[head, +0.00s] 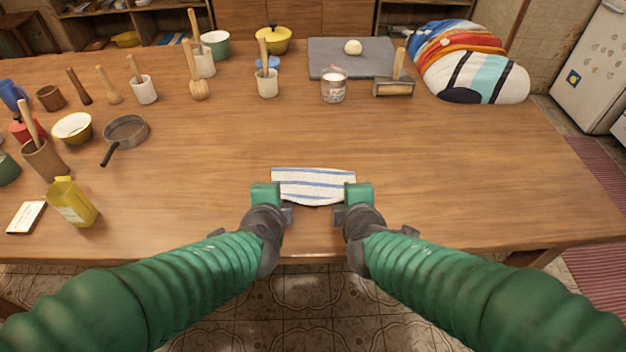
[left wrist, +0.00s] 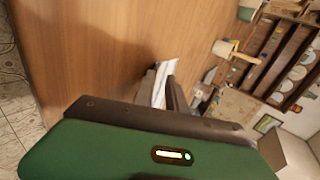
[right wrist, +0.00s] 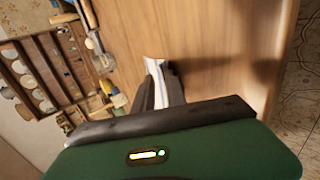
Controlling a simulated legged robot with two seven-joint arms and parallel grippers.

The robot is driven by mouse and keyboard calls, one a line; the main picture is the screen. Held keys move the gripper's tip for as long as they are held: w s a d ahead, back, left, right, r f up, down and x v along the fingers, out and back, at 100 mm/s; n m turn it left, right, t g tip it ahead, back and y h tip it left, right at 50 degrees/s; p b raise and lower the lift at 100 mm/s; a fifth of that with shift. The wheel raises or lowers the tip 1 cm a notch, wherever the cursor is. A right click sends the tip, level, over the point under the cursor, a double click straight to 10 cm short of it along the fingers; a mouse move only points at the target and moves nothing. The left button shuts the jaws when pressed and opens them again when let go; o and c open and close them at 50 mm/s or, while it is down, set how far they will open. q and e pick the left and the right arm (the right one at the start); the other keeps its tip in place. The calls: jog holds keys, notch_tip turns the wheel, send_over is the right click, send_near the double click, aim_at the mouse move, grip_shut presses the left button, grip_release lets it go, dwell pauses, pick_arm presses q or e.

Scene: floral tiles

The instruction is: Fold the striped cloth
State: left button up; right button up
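The striped cloth (head: 314,184), white with blue stripes, is near the table's front edge in the middle of the head view. Its near edge sags between my grippers, with dark shadow under it. My left gripper (head: 287,212) is at its near left corner, and my right gripper (head: 340,212) is at its near right corner. In the left wrist view, a strip of cloth (left wrist: 162,82) runs between the fingers, which look closed on it. The right wrist view also shows cloth (right wrist: 156,72) held between the fingers. The finger pads hide the pinched corners.
The wooden table (head: 400,150) is clear around the cloth. A yellow bottle (head: 72,203), a white card (head: 26,217) and a pan (head: 126,132) stand left. Mugs, a tin (head: 334,88) and a grey board (head: 330,57) are at the back. A striped bundle (head: 470,65) lies back right.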

pick_arm(q)
jog(key=o, duration=0.4)
pick_arm(e)
jog(key=o, duration=0.4)
pick_arm(q)
jog(key=shift+o, duration=0.2)
notch_tip(320, 180, up, 9)
jog(key=s, duration=0.2)
pick_arm(e)
jog(key=shift+o, duration=0.2)
notch_tip(320, 180, up, 9)
jog(key=s, duration=0.2)
